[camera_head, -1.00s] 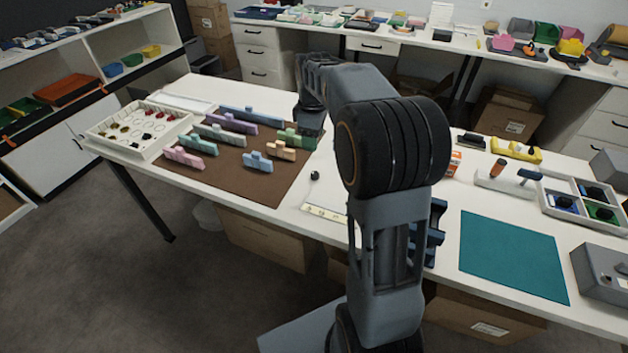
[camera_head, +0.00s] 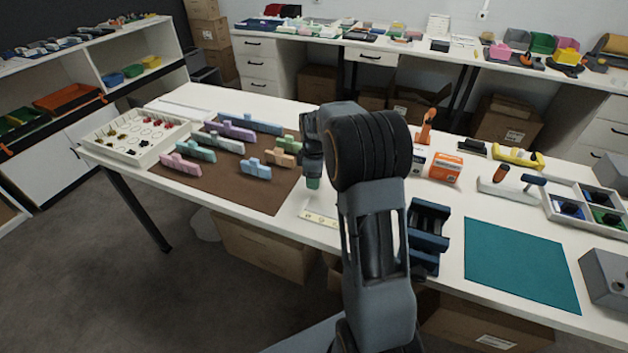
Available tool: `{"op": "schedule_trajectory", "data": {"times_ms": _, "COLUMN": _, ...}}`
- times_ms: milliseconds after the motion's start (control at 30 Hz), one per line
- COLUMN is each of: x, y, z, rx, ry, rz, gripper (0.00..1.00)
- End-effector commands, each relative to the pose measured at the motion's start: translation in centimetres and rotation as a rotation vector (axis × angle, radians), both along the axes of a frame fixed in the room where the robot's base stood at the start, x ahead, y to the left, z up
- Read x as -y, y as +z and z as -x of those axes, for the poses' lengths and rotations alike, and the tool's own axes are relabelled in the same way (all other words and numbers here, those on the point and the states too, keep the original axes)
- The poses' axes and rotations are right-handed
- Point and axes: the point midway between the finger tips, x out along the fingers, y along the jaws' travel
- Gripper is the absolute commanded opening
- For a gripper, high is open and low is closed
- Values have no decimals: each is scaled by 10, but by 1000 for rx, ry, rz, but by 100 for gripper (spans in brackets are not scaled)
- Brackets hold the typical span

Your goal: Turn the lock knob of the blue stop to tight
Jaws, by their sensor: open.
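My gripper (camera_head: 313,180) points down over the table just right of the brown mat. Its fingers are small and partly hidden, and a greenish patch shows at its tip. I cannot tell for sure which piece is the blue stop. A light blue piece (camera_head: 255,169) stands at the front of the mat, and a longer blue piece (camera_head: 250,124) lies at its back. A blue item with a black top (camera_head: 569,208) sits in a divided tray at the right. No knob setting can be read. My gripper is apart from all of these.
Several pastel pieces share the brown mat (camera_head: 225,192). A white tray (camera_head: 128,154) stands at the left. A pale marked strip (camera_head: 318,217) lies in front of my gripper. The teal mat (camera_head: 520,264) is bare.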

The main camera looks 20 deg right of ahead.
Motion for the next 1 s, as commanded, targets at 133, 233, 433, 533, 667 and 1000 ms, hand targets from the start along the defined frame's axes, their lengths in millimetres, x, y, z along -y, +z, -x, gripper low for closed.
{"op": "schedule_trajectory", "data": {"times_ms": 133, "x": 0, "y": -9, "z": 0, "rx": -1, "ry": 0, "rz": -1, "gripper": 54}}
{"op": "schedule_trajectory", "data": {"times_ms": 233, "x": 0, "y": -11, "z": 0, "rx": -1, "ry": 0, "rz": -1, "gripper": 54}}
{"op": "schedule_trajectory", "data": {"times_ms": 433, "x": 0, "y": -11, "z": 0, "rx": -1, "ry": 0, "rz": -1, "gripper": 54}}
{"op": "schedule_trajectory", "data": {"times_ms": 533, "x": 0, "y": -11, "z": 0, "rx": 0, "ry": 0, "rz": 0, "gripper": 49}}
{"op": "schedule_trajectory", "data": {"times_ms": 667, "x": 0, "y": -11, "z": 0, "rx": 0, "ry": 0, "rz": 0, "gripper": 37}}
{"op": "schedule_trajectory", "data": {"times_ms": 1000, "x": 0, "y": -10, "z": 0, "rx": 0, "ry": 0, "rz": 0, "gripper": 5}}
